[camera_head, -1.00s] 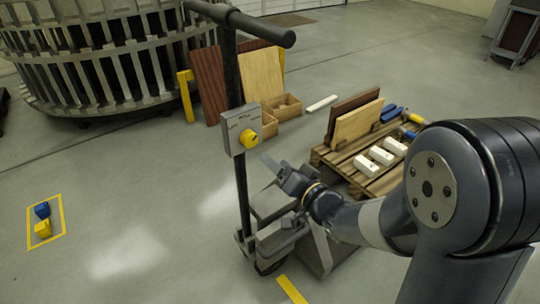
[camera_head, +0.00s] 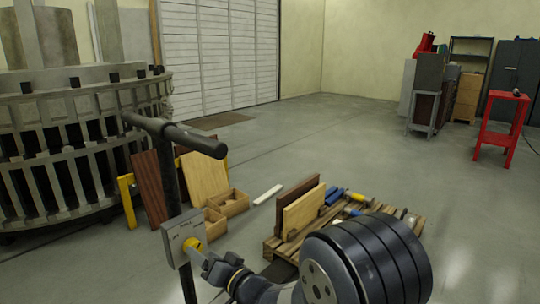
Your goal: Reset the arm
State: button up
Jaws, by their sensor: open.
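My arm comes up from the bottom of the picture, and its big dark joint fills the lower middle. My gripper (camera_head: 202,259) is open, right beside the yellow knob (camera_head: 192,244) on the grey control box (camera_head: 178,238). Its fingertips overlap the knob's lower right in this view; I cannot tell whether they touch it. The box is fixed to a dark post with a T-shaped handle (camera_head: 175,134). The lower post is cut off by the picture's edge.
A wooden pallet (camera_head: 268,249) with upright boards (camera_head: 303,211) stands right of the post. Wooden boxes (camera_head: 228,203) and leaning boards (camera_head: 203,178) are behind it. A slatted round structure (camera_head: 70,150) fills the left. A red stand (camera_head: 502,125) is far right. The floor between is clear.

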jog(key=x, duration=0.2)
jog(key=shift+w+a, duration=0.25)
jog(key=shift+a, duration=0.05)
jog(key=shift+s+d, duration=0.2)
jog(key=shift+d, duration=0.05)
jog(key=s+d+n+b, duration=0.4)
jog(key=s+d+n, duration=0.3)
jog(key=n, duration=0.3)
jog(key=shift+d, duration=0.3)
dwell(1.9)
